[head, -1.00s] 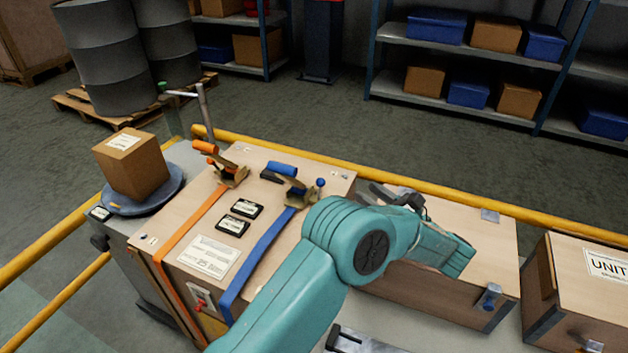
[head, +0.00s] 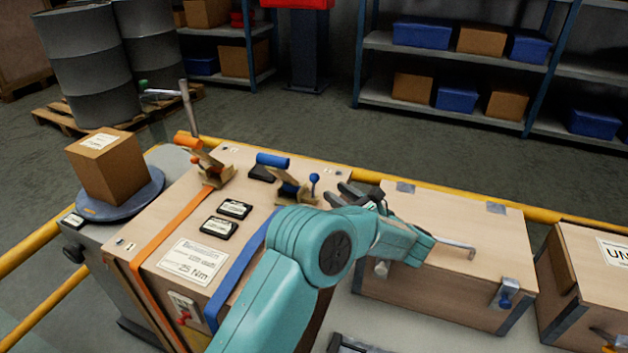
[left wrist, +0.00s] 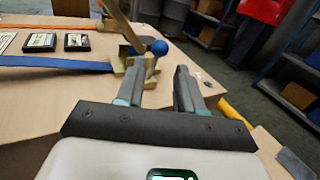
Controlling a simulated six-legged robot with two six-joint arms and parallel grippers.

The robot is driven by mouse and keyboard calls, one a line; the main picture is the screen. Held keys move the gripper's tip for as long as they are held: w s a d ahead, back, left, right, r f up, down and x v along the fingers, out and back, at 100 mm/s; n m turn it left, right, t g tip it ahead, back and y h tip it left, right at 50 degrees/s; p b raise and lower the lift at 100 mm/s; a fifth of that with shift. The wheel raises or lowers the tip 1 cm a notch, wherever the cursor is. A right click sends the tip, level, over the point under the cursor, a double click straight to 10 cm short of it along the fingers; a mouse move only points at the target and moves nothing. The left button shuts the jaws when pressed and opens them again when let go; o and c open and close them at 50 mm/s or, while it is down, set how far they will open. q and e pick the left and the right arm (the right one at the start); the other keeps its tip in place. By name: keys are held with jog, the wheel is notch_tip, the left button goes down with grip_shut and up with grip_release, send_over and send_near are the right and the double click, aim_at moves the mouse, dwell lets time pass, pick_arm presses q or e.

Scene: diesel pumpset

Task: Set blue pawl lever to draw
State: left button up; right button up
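The blue ratchet (head: 293,190) sits on the wooden crate top at the upper end of the blue strap (head: 243,262). Its pawl lever is a short stalk with a blue ball knob (head: 314,179), standing up at the ratchet's right side. The thick blue handle (head: 272,160) lies behind it. In the left wrist view the blue knob (left wrist: 158,47) shows just beyond the fingertips, in line with the gap. My left gripper (head: 342,190) is open and empty, right of the ratchet; contact with the knob is not visible. My right gripper is not identifiable in view.
An orange ratchet (head: 208,168) with its strap stands left on the same crate. Two black label plates (head: 227,217) lie between the straps. A closed wooden box (head: 460,215) is to the right. A yellow rail (head: 540,213) runs behind. A carton (head: 108,165) sits at left.

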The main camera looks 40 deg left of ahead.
aim_at(318, 180)
pick_arm(q)
jog(key=a, duration=0.3)
jog(key=w+a, duration=0.1)
jog(key=a, duration=0.2)
jog(key=a+b, duration=0.1)
jog(key=a, duration=0.2)
jog(key=shift+w, duration=0.3)
